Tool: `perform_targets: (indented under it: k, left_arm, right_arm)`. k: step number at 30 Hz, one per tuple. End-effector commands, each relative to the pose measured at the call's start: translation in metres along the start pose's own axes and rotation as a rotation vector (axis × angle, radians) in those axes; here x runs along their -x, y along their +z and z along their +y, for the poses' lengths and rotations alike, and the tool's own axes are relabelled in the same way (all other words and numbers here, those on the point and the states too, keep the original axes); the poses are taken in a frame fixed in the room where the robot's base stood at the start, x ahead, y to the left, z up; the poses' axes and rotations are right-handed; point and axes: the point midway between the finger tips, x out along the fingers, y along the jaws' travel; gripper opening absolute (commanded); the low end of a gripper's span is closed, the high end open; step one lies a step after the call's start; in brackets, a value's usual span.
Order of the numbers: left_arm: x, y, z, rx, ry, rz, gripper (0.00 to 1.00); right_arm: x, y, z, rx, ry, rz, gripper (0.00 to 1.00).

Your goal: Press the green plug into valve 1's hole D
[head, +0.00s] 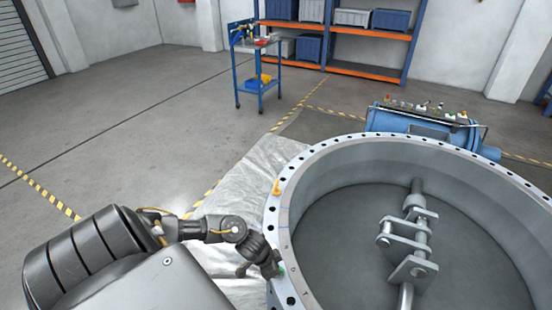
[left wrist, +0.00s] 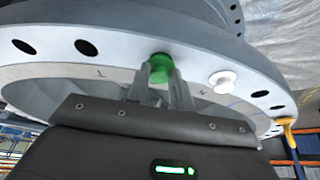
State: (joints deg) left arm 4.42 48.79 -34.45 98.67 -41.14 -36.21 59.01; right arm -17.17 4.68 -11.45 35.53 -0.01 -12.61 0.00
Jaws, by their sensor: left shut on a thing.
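Valve 1 is taken to be the big grey ring-shaped valve body (head: 300,160) at the right of the head view, its rim lined with dark holes. In the left wrist view its flange (left wrist: 60,72) fills the upper part. My left gripper (head: 276,268) is at the near left of the rim. In the left wrist view its fingers (left wrist: 162,82) are shut on the green plug (left wrist: 159,62), which is against the flange face. The fingers hide the hole under it, so I cannot tell how deep the plug sits. My right gripper is out of view.
A white plug (left wrist: 222,80) and a yellow plug (left wrist: 286,124) sit on the flange; the yellow one also shows in the head view (head: 276,187). The valve's shaft and brackets (head: 410,235) stand inside the ring. A blue cart (head: 258,80) stands far behind.

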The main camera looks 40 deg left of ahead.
Motion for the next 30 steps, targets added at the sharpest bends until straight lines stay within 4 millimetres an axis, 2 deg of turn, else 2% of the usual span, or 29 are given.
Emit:
perform_targets:
  k: [12, 13, 18, 24, 30]
  left_arm:
    - [-0.0103, 0.0046, 0.0004, 0.002, 0.000, -0.001, 0.00]
    - [-0.0102, 0.0045, 0.0003, 0.002, 0.000, -0.001, 0.24]
    - [-0.0093, 0.0041, 0.0003, 0.001, 0.000, -0.001, 0.46]
    - [-0.0091, 0.0038, 0.0002, 0.000, 0.000, 0.000, 0.48]
    - [-0.0090, 0.0037, 0.0001, 0.000, 0.000, 0.000, 0.70]
  right_arm:
    - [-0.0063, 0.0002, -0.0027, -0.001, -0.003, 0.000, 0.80]
    - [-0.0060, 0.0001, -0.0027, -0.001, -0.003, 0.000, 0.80]
    - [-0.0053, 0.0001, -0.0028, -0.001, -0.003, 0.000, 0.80]
    - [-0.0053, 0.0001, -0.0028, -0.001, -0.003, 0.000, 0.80]
    - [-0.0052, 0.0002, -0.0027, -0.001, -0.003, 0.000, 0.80]
